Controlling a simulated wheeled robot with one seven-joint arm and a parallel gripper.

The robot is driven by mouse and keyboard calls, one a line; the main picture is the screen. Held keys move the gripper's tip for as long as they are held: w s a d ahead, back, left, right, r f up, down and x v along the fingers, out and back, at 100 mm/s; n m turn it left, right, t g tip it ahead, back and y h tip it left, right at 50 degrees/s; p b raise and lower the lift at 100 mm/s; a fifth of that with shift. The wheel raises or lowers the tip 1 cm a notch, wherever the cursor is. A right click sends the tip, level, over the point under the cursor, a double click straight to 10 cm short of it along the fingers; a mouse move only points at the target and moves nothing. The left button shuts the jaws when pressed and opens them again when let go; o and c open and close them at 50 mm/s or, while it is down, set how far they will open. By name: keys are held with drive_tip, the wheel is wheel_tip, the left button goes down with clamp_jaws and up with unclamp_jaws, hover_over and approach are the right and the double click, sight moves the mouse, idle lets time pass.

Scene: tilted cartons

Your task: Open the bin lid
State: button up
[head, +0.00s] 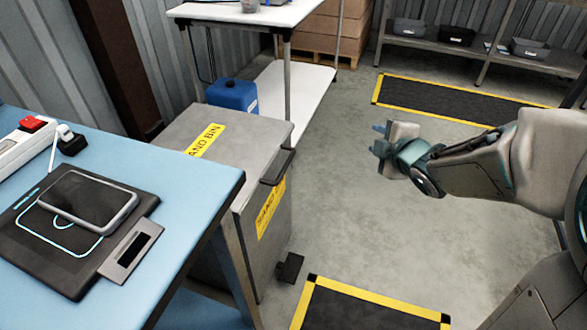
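The bin (272,232) is a grey box with yellow labels reading "SAND BIN", partly cut off by the table. Its flat lid (236,136) lies shut on top, with a dark handle (278,167) at the lid's right front edge. A dark pedal-like block (289,268) sticks out near the floor. My gripper (380,141) is in the air to the right of the bin, apart from the handle. Its fingers point left toward the bin. The fingers are small and seen partly end-on, so their opening is unclear.
A blue table (190,190) at the left holds a tablet with a phone (88,197) and a power strip. A workbench (250,14) and a blue canister (232,95) stand behind the bin. Black-yellow mats (450,100) lie on the floor.

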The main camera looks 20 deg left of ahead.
drive_tip(key=a+f+n+g+y+b, duration=0.1)
drive_tip(key=a+f+n+y+b, duration=0.3)
drive_tip(key=f, duration=0.4)
drive_tip(key=n+g+y+b, duration=0.3)
drive_tip(key=n+y+b, duration=0.1)
drive_tip(key=n+b, duration=0.2)
approach(286, 164)
drive_tip(key=b+x, duration=0.1)
drive_tip(key=x, duration=0.2)
drive_tip(key=b+x, duration=0.1)
drive_tip(key=x, duration=0.3)
drive_tip(key=b+x, duration=0.1)
drive_tip(key=x, duration=0.2)
drive_tip(key=shift+a+f, duration=0.1)
drive_tip(key=shift+f, duration=0.3)
clamp_jaws()
